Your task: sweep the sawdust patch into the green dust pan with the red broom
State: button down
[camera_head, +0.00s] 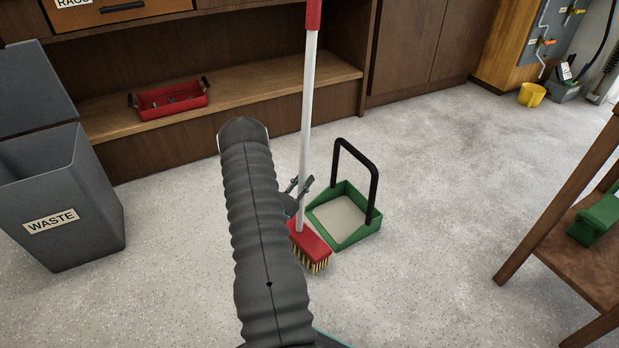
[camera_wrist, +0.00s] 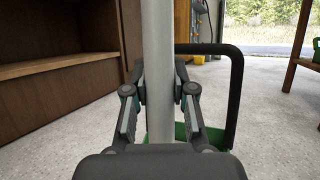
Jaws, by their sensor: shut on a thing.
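The red broom (camera_head: 309,242) stands nearly upright, its bristles at the floor by the near left side of the dust pan. My gripper (camera_head: 299,187) is shut on the broom's white handle, low above the head. In the wrist view, my gripper's fingers (camera_wrist: 161,105) flank the handle (camera_wrist: 160,40). The green dust pan (camera_head: 363,234) lies on the floor with its black hoop handle up, and it also shows behind the broom in the wrist view (camera_wrist: 215,137). A pale beige layer fills the pan's inside; I cannot tell whether it is sawdust. No separate sawdust patch is visible; my arm hides some floor.
A grey waste bin (camera_head: 62,190) stands at the left. A red tray (camera_head: 172,101) sits on the wooden ledge (camera_head: 110,127) behind. A wooden table (camera_head: 560,235) is at the right, and a yellow object (camera_head: 531,95) lies at the back. Floor right of the pan is clear.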

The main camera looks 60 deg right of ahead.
jog(key=shift+w+a+r, duration=0.1)
jog(key=shift+a, duration=0.15)
jog(key=shift+r, duration=0.15)
notch_tip(320, 180, up, 7)
jog(key=w+a+p, duration=0.1)
jog(key=a+p, duration=0.1)
jog(key=p, duration=0.2)
jog(key=shift+w+a, duration=0.2)
jog(key=shift+a, duration=0.1)
dwell(0.4)
dwell(1.1)
